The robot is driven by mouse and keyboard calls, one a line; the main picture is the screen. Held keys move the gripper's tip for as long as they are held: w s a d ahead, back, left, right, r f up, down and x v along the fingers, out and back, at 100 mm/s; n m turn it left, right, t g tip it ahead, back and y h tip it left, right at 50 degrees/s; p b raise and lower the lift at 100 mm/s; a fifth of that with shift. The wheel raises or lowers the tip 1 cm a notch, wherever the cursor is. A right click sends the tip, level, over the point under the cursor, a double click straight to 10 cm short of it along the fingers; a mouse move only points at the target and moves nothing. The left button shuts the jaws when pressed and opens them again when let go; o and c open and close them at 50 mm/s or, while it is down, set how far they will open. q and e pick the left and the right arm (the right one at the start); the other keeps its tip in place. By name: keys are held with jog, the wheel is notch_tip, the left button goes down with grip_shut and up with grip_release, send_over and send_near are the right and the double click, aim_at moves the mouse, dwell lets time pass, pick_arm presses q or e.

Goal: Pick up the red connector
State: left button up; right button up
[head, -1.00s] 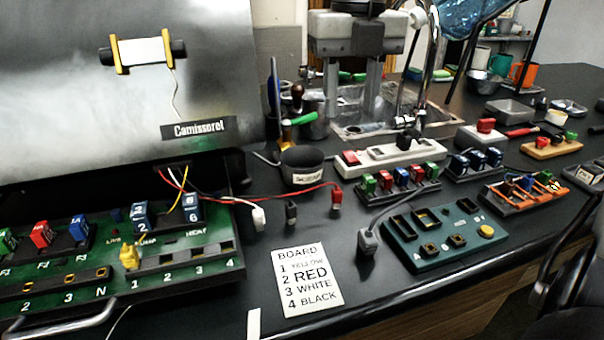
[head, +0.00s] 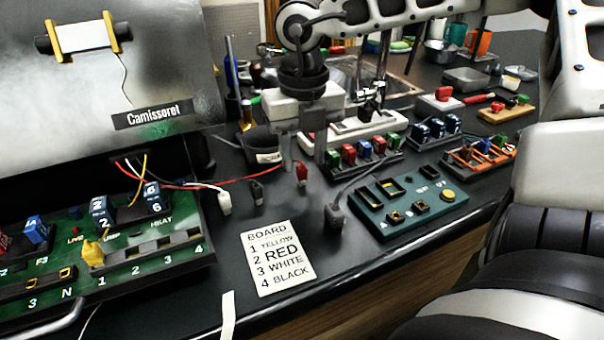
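The red connector (head: 302,174) lies on the dark counter at the end of a red wire, right of the black connector (head: 256,191) and the white connector (head: 224,203). A yellow connector (head: 92,253) sits at slot 1 of the green board (head: 160,268). My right gripper (head: 304,162) points down at the red connector, its two grey fingers apart and nothing between them that I can see gripped. The fingertips appear just behind or above the connector; the exact gap is unclear. My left gripper is out of view.
A white note (head: 281,258) reads yellow, red, white, black for 1 to 4. A grey plug (head: 334,216) and a teal panel (head: 408,201) stand to the right.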

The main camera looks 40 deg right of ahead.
notch_tip(320, 180, down, 2)
jog(key=shift+f, duration=0.15)
grip_shut()
